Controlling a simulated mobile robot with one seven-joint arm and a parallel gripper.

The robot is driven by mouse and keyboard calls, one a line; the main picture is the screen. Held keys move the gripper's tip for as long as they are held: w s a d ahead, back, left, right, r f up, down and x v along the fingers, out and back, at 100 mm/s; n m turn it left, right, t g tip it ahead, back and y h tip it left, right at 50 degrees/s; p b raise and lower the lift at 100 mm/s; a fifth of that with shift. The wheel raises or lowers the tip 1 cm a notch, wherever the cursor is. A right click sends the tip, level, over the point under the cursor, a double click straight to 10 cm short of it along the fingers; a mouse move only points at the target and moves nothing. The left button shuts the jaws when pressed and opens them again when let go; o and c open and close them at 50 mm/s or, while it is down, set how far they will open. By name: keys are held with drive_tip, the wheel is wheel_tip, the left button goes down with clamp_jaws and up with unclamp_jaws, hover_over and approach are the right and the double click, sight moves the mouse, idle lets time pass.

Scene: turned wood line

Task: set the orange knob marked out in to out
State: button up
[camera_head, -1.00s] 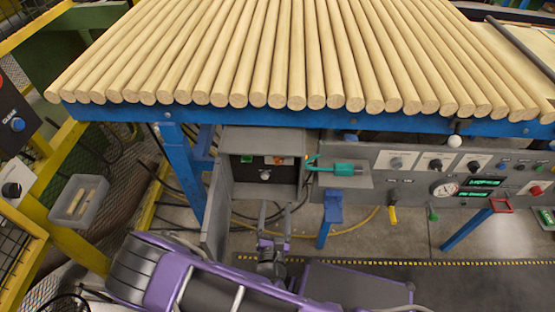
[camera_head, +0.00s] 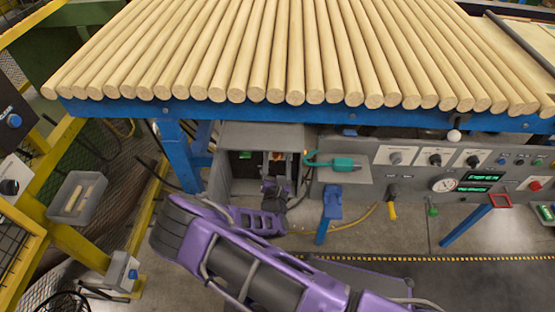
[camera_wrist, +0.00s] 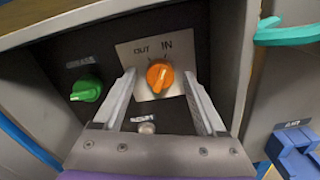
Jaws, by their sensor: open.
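The orange knob (camera_wrist: 160,76) sits on a pale plate (camera_wrist: 140,54) marked OUT at upper left and IN at upper right. Its grip ridge leans toward the upper right, nearer the IN mark, though the pointer is hard to read. My gripper (camera_wrist: 159,78) is open, with one finger on each side of the knob and visible gaps between. In the head view my gripper (camera_head: 278,166) reaches into the grey box, and its fingers partly hide the knob.
A green knob (camera_wrist: 86,90) is left of the plate, and a small silver button (camera_wrist: 147,128) is below it. The grey box (camera_head: 221,175) has side walls close around. A teal-handled tool (camera_head: 340,164) lies on a shelf to the right.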

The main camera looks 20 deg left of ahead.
drive_tip(key=shift+w+a, duration=0.1)
drive_tip(key=shift+w, duration=0.2)
clamp_jaws()
drive_tip(key=shift+n, duration=0.3)
drive_tip(key=n+p, duration=0.1)
drive_tip(key=n, duration=1)
drive_tip(key=shift+f, duration=0.1)
drive_tip(key=shift+n, duration=0.3)
idle(0.4)
